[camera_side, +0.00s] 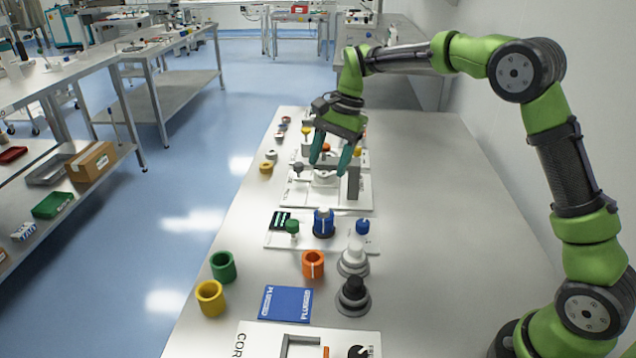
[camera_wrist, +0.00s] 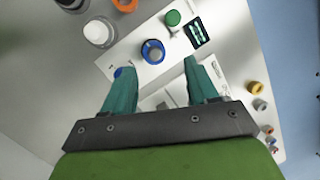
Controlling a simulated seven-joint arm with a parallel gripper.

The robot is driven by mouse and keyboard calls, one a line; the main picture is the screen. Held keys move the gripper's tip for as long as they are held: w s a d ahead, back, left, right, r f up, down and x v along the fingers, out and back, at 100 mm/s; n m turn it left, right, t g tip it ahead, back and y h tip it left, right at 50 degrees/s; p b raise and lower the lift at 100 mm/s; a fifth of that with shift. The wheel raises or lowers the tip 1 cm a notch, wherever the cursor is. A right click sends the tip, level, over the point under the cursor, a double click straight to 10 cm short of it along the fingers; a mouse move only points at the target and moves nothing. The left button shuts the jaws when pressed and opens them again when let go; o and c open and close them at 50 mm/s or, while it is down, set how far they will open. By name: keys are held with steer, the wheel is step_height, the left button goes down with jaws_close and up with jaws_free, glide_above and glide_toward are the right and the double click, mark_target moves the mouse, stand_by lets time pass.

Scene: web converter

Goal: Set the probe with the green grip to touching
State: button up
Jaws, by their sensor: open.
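The probe's green grip (camera_side: 292,227) is a small round knob at the left of a white panel (camera_side: 343,242), next to a black display with pale green marks (camera_side: 280,219). In the wrist view the green grip (camera_wrist: 172,18) is at the top, with the display (camera_wrist: 197,33) to its right. The probe's tip cannot be made out, so I cannot tell if it touches anything. My gripper (camera_side: 330,163) is open and empty, above the white fixture behind that panel. In the wrist view its teal fingers (camera_wrist: 160,68) are spread, apart from the green grip.
A large blue knob (camera_side: 323,224) and a smaller blue knob (camera_side: 362,227) are on the same panel. A grey upright post (camera_side: 353,182) stands on the fixture under my gripper. White (camera_side: 354,259) and black (camera_side: 353,295) knobs and orange (camera_side: 313,264), green and yellow cups stand nearer. The table's right side is clear.

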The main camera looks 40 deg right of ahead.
steer(key=w+m, duration=0.3)
steer(key=m, duration=0.2)
glide_toward(293, 222)
steer(key=shift+g+y, duration=0.3)
steer(key=shift+y, duration=0.1)
steer(key=x, duration=0.8)
steer(key=shift+w+d+f, duration=0.2)
steer(key=shift+w+f, duration=0.1)
steer(key=shift+f, duration=0.1)
jaws_close()
